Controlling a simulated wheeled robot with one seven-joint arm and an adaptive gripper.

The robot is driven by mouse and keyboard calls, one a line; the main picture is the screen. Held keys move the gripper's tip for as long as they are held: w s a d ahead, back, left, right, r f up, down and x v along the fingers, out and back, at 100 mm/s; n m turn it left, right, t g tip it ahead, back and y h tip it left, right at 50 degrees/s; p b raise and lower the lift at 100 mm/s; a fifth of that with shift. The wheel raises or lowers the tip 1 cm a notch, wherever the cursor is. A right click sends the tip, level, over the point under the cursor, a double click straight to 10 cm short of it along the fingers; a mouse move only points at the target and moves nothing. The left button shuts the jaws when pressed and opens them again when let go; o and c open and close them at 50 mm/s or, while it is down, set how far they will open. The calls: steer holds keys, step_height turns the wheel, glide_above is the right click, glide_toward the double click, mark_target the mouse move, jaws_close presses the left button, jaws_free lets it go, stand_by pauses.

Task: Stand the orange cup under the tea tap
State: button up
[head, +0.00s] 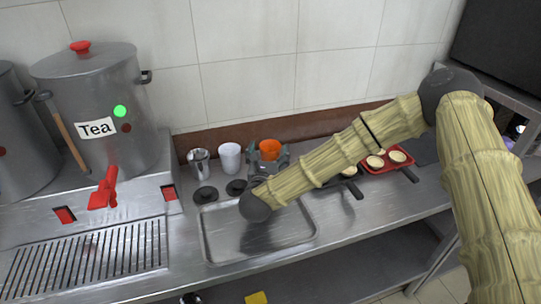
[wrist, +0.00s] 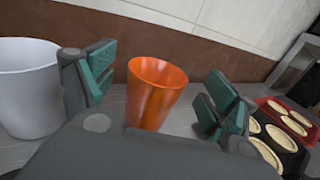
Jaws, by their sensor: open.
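The orange cup (wrist: 155,92) stands upright on the steel counter near the back wall. In the wrist view it is between the two open teal-padded fingers of my gripper (wrist: 152,88), with space on both sides. In the head view the cup's rim (head: 270,147) shows just behind my gripper (head: 267,160), and its lower part is hidden. The tea pot (head: 95,112) is a large steel stockpot labelled "Tea", raised at the left. Its red tap (head: 105,190) sticks out in front, above a slotted drip grate (head: 85,257).
A white cup (head: 230,157) stands left of the orange cup, with a steel cup (head: 199,163) beyond it. An empty shallow tray (head: 225,245) lies in front. The drip grate is bare.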

steer(key=shift+w+d+p, duration=0.15)
steer(key=shift+w+p, duration=0.15)
steer(key=shift+w, duration=1.15)
steer(key=c, duration=1.2)
